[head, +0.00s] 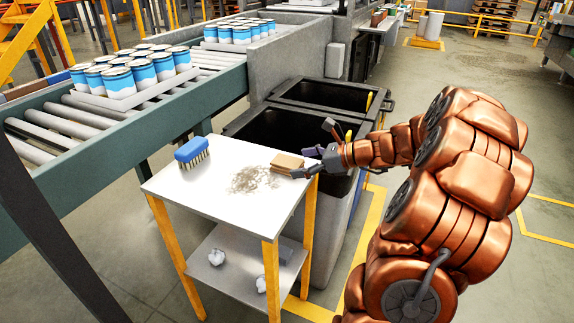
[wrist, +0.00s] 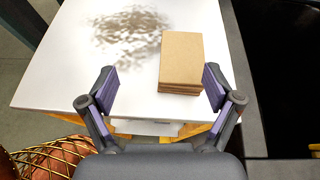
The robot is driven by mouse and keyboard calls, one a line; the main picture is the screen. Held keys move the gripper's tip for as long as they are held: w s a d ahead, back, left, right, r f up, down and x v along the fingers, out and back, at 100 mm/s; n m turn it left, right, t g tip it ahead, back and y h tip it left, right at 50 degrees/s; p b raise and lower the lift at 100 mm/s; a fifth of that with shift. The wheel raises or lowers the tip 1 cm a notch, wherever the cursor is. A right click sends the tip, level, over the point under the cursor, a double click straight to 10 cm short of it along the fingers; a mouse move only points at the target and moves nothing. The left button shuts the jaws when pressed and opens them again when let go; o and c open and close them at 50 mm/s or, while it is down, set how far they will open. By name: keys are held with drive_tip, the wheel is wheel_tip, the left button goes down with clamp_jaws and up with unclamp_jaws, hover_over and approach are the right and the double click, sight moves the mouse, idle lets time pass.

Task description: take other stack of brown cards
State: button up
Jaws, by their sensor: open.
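A stack of brown cards (wrist: 182,60) lies on the white table top near its right edge. In the head view the stack (head: 287,162) sits beside a dark smudge. My gripper (wrist: 158,92) is open, with its purple-padded fingers at the near end of the stack. The stack is nearer the right finger, and I cannot tell whether they touch. In the head view my gripper (head: 318,160) reaches in from the right, at the table's right edge. Only one stack of brown cards shows.
A blue brush (head: 191,152) stands on the white table (head: 200,190) at the left. Dark dirt (head: 256,180) covers the table's middle. Black bins (head: 275,130) stand behind and right of the table. A roller conveyor (head: 90,112) carries trays of blue and white cans. Crumpled paper (head: 216,257) lies on the lower shelf.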

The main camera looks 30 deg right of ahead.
sight(294, 163)
drive_tip(key=shift+w+d+f+m+t, duration=0.1)
drive_tip(key=shift+d+m+t, duration=0.35)
drive_tip(key=shift+d, duration=0.8)
drive_tip(key=x, duration=0.6)
drive_tip(key=shift+d+f+b, duration=0.25)
drive_tip(key=shift+f+b, duration=0.1)
drive_tip(key=shift+f, duration=0.1)
drive_tip(key=shift+w+a+f, duration=0.25)
drive_tip(key=shift+w+a, duration=0.05)
drive_tip(key=shift+w, duration=0.3)
drive_tip(key=shift+g, duration=0.25)
drive_tip(key=c, duration=1)
drive_tip(key=shift+r, duration=0.15)
